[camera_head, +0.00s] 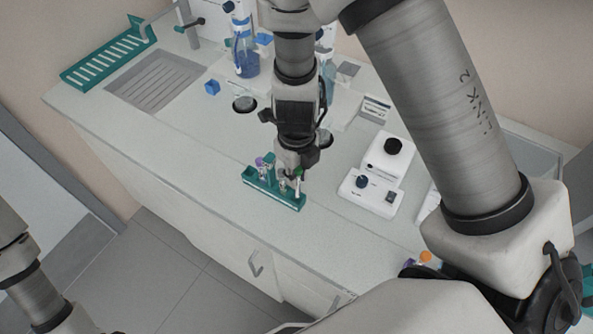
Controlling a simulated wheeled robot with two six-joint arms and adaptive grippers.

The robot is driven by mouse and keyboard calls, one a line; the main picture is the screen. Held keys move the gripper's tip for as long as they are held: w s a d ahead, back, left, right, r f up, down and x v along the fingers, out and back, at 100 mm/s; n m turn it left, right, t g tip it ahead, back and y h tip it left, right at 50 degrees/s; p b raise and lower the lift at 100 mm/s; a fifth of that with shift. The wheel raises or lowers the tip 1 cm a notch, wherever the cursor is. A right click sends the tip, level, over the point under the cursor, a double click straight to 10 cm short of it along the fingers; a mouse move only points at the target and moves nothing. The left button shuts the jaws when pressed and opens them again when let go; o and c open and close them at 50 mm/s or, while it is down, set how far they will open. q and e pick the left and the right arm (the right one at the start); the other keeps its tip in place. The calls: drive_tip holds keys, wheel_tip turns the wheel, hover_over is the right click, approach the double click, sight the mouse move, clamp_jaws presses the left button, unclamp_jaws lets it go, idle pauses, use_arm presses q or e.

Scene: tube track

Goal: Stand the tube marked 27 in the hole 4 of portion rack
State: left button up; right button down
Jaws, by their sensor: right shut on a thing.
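A small teal rack (288,202) stands near the front edge of the bench, with a few tubes upright in it. One of these tubes has a purple cap (259,161). My right gripper (291,174) points down over the right part of the rack and is shut on a tube with a green cap (299,172). The gripper hides much of this tube, and I cannot tell whether its lower end is in a hole. Tube marks and hole numbers are too small to read. My left arm shows at the lower left, but its gripper is out of view.
The bench left of the rack is clear.

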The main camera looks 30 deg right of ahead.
drive_tip(key=shift+f, duration=0.1)
drive_tip(key=shift+f+b, duration=0.35)
drive_tip(key=shift+f, duration=0.2)
drive_tip(key=shift+f, duration=0.15)
drive_tip(key=shift+f+b, duration=0.3)
drive_tip(key=shift+f, duration=0.2)
drive_tip(key=c, duration=1)
unclamp_jaws()
wheel_tip(320, 180, up, 12)
drive_tip(key=shift+r, duration=0.1)
